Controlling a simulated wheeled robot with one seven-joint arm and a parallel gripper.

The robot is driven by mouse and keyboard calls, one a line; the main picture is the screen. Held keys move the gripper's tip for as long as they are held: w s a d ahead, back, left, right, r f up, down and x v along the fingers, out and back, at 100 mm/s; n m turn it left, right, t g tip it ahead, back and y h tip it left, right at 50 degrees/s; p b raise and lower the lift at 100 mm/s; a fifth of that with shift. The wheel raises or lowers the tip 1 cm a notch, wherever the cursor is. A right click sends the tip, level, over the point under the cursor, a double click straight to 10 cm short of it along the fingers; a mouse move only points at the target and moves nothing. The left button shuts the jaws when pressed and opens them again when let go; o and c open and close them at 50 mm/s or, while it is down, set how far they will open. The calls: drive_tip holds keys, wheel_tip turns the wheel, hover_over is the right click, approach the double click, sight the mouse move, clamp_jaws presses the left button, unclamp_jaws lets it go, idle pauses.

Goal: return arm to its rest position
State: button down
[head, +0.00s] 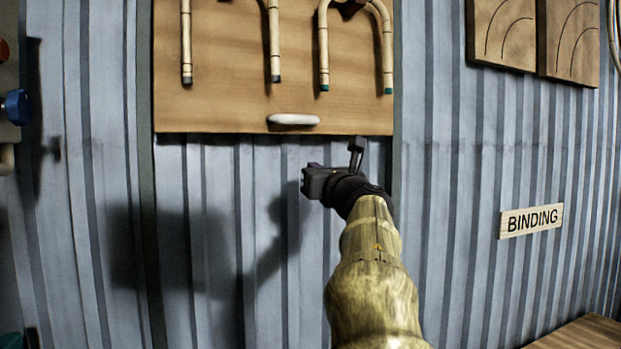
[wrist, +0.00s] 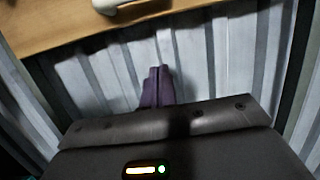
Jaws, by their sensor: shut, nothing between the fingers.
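My arm reaches up from the bottom of the head view toward the corrugated wall. My gripper (head: 311,181) is at its end, just below the wooden board, and its fingers are small and partly hidden there. In the wrist view my gripper's fingers (wrist: 158,86) are together and empty, in front of the corrugated wall and below the board's lower edge. I cannot tell how far the fingertips are from the wall.
The wooden board (head: 225,105) holds bent rattan canes (head: 324,50) and a white handle-like piece (head: 293,119). Panels with curved lines (head: 503,30), a BINDING sign (head: 531,220) and a wooden surface (head: 585,335) are at right. A blue knob (head: 17,107) is at left.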

drive_tip(key=shift+s+d+f, duration=0.1)
drive_tip(key=shift+d+f, duration=0.05)
drive_tip(key=w+d+f+m+h, duration=0.3)
drive_tip(key=d+f+m+h, duration=0.4)
drive_tip(key=d+f+m, duration=0.55)
drive_tip(key=s+d+f+m+g+h, duration=0.1)
drive_tip(key=s+d+f+m+g, duration=0.2)
drive_tip(key=f+m, duration=0.45)
drive_tip(key=s+d+f+m+g+h, duration=0.25)
drive_tip(key=f+m, duration=0.25)
drive_tip(key=f, duration=0.6)
drive_tip(key=s+a+f+m+g+y, duration=0.1)
drive_tip(key=s+f+m+g, duration=0.4)
drive_tip(key=s+f, duration=0.6)
drive_tip(key=s+a+f+m+g+y, duration=0.1)
drive_tip(key=s+f+m+g, duration=0.5)
drive_tip(key=s, duration=1.2)
wheel_tip(320, 180, down, 6)
drive_tip(key=a+m, duration=0.1)
drive_tip(key=m, duration=0.3)
drive_tip(key=shift+s+a+m, duration=0.25)
drive_tip(key=shift+a+m, duration=0.05)
drive_tip(key=shift+a, duration=0.1)
